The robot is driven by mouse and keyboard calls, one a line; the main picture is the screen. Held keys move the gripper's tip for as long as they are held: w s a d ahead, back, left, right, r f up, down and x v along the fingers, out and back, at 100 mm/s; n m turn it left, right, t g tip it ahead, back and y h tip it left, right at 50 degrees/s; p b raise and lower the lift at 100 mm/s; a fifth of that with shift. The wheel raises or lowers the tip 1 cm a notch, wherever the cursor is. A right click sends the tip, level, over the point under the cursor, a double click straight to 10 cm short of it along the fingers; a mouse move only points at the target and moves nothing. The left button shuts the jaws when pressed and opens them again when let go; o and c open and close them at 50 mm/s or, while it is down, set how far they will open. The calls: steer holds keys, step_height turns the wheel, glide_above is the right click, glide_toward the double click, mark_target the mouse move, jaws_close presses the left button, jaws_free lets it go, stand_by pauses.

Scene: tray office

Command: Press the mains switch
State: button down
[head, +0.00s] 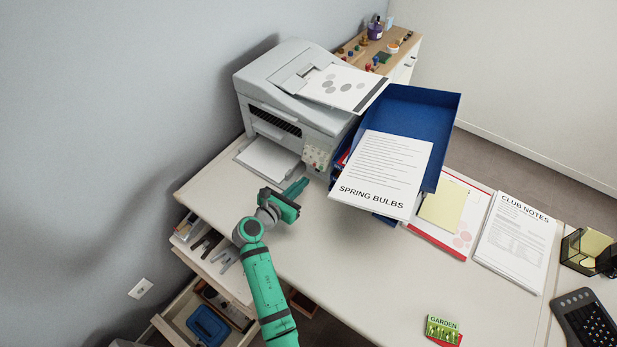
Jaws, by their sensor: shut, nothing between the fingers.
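A white and grey printer (301,100) stands at the back left of the desk. A small panel (317,156) with buttons too small to tell apart is on its front right corner. A white wall plate (140,288) is low on the left wall; I cannot tell whether it carries a switch. I cannot make out which part is the mains switch. My green gripper (303,185) is shut and empty over the desk, in front of the printer and below its panel. Its fingers point toward the upper right. I cannot tell whether it touches anything.
A blue tray (450,120) with a "SPRING BULBS" sheet (383,173) stands right of the printer. Open drawers (180,308) are below left. The desk middle (350,262) is clear.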

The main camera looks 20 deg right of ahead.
steer(key=r+v, duration=0.1)
steer(key=v, duration=0.7)
steer(key=shift+s+d+r, duration=0.25)
steer(key=shift+s+r, duration=0.05)
steer(key=shift+r, duration=0.1)
